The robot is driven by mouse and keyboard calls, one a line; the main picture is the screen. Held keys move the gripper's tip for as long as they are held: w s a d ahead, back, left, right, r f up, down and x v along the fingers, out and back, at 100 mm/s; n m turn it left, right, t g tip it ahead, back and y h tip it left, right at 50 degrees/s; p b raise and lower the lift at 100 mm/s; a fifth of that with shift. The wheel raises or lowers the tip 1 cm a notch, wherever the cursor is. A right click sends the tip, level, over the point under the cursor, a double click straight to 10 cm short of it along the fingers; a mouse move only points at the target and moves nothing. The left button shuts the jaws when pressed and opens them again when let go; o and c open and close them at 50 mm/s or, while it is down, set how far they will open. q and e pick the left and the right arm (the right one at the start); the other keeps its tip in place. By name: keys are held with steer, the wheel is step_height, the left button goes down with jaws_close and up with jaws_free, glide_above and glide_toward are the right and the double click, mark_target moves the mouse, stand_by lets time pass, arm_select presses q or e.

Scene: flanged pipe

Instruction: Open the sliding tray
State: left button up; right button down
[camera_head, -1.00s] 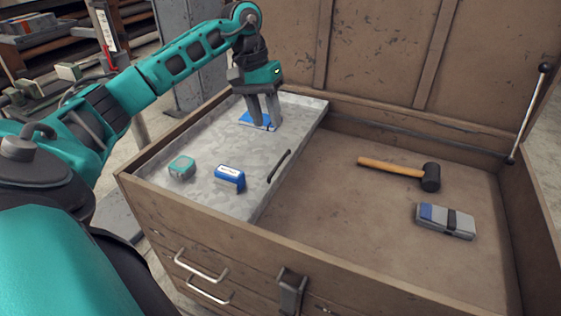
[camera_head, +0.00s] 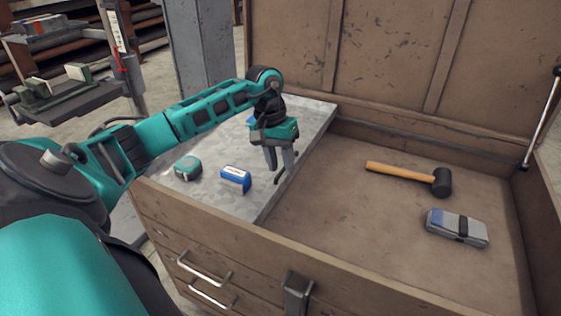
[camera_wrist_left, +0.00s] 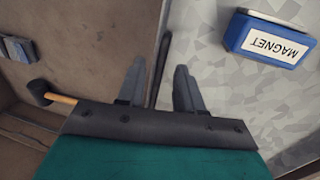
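The sliding tray (camera_head: 262,198) is a grey, mottled sheet across the left part of the open wooden chest. It also shows in the left wrist view (camera_wrist_left: 222,90). Its dark bar handle (camera_head: 281,180) is near the tray's right edge and partly hidden by my gripper. My left gripper (camera_head: 280,163) is open and points down over the handle. In the left wrist view, the handle (camera_wrist_left: 160,70) runs between my left gripper's two spread fingers (camera_wrist_left: 160,85). I cannot tell whether they touch it. My right gripper is not in view.
A blue magnet box (camera_head: 236,179) and a teal tape measure (camera_head: 188,167) lie on the tray. A blue item is partly hidden behind my gripper. A mallet (camera_head: 405,174) and a grey-blue case (camera_head: 457,228) lie on the chest floor (camera_head: 350,225), right of the tray.

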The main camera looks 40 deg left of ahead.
arm_select(q)
steer(key=shift+c, duration=0.5)
jaws_close()
stand_by(0.9)
